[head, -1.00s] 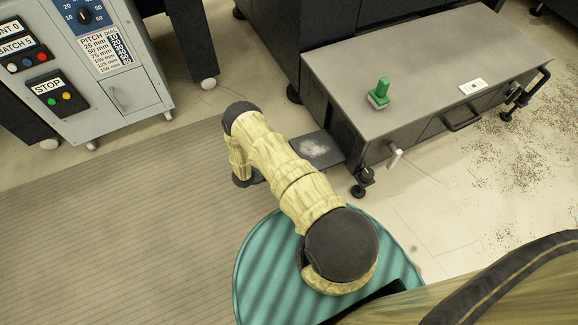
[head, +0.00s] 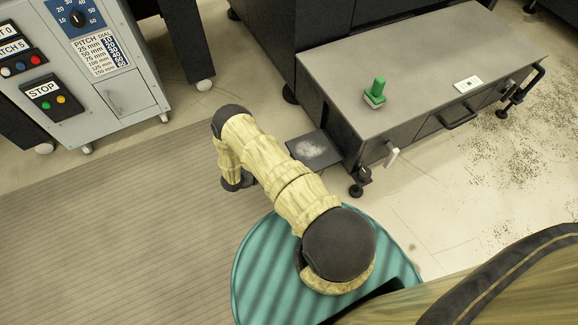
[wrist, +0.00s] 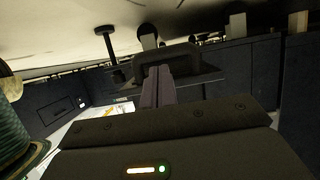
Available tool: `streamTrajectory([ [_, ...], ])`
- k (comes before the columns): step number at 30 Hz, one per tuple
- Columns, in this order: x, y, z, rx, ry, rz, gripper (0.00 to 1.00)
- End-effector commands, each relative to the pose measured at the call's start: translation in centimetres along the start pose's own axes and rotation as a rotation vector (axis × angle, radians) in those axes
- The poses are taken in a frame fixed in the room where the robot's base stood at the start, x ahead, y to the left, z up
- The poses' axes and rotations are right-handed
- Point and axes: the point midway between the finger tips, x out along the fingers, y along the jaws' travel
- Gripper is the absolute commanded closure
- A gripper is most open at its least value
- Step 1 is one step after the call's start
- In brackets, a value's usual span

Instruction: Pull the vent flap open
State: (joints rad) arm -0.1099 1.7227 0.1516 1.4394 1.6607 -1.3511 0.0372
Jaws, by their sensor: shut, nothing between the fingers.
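A dark flat panel (head: 316,150) with a pale dusty patch juts out level from the lower left end of the grey bench unit in the head view; it looks like the vent flap, though I cannot be sure. My forearm ends just left of it, and my gripper is mostly hidden there. In the wrist view my gripper (wrist: 158,72) has its fingers together with nothing between them. A dark plate with a raised handle-like bar (wrist: 178,52) is right ahead of the fingertips; I cannot tell whether they touch.
The grey bench (head: 400,70) carries a green knob-shaped piece (head: 376,90) and a small white label plate (head: 468,84). A white-tipped lever (head: 391,155) sticks out at its front. A control cabinet (head: 120,110) stands upper left. The ribbed mat (head: 110,210) is clear.

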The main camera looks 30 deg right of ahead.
Motion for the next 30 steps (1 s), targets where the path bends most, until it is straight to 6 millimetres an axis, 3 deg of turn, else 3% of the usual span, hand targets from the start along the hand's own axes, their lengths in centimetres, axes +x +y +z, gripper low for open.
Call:
streamTrajectory([
  [3, -2.4, 0.0, 0.2, 0.001, -0.003, 0.001, 1.0],
  [10, -5.4, 0.1, 0.5, 0.004, -0.002, 0.014, 1.0],
  [30, -6.1, 0.1, 0.6, 0.005, -0.003, 0.016, 1.0],
])
